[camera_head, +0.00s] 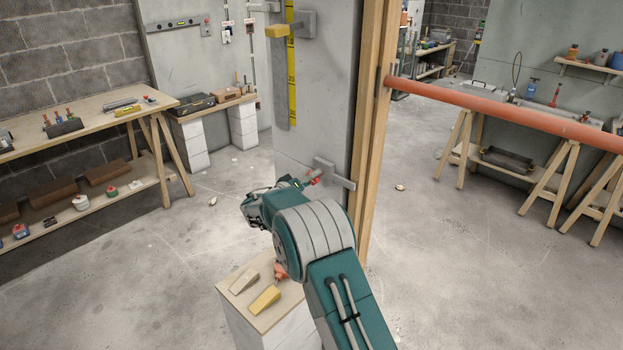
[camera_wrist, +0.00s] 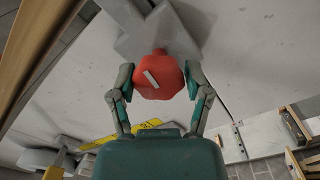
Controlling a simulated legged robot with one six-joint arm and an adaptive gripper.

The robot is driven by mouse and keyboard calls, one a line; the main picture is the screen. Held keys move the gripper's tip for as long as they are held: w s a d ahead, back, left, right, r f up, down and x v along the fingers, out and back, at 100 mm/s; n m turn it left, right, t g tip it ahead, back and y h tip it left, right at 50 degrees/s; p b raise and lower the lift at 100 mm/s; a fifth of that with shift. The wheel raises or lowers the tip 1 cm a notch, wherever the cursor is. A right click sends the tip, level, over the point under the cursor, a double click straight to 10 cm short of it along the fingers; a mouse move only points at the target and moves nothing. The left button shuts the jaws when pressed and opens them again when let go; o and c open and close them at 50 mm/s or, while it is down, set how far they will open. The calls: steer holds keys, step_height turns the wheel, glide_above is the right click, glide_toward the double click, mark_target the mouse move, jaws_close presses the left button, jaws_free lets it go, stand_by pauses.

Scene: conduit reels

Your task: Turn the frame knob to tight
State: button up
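The red knob (camera_wrist: 158,76) sits on a grey bracket (camera_wrist: 158,32) in the wrist view. A short white mark on its face leans from upper left to lower right. My gripper (camera_wrist: 159,84) has one finger on each side of the knob, and both fingertips appear to touch its sides. In the head view the red knob (camera_head: 314,181) shows small just past my gripper (camera_head: 306,182), low on the grey panel (camera_head: 318,120) by the grey bracket (camera_head: 335,174). My arm hides part of this area.
A wooden post (camera_head: 371,130) stands right of the panel, with an orange pipe (camera_head: 500,106) running right from it. Open floor lies left.

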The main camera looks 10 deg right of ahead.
steer(key=shift+o, duration=1.2)
steer(key=shift+f, duration=0.4)
steer(key=shift+a+r, duration=0.1)
steer(key=shift+r, duration=0.1)
steer(key=shift+a+r, duration=0.1)
steer(key=shift+a, duration=0.05)
steer(key=v, duration=1.1)
steer(key=shift+s+a, duration=0.2)
steer(key=shift+a, duration=0.15)
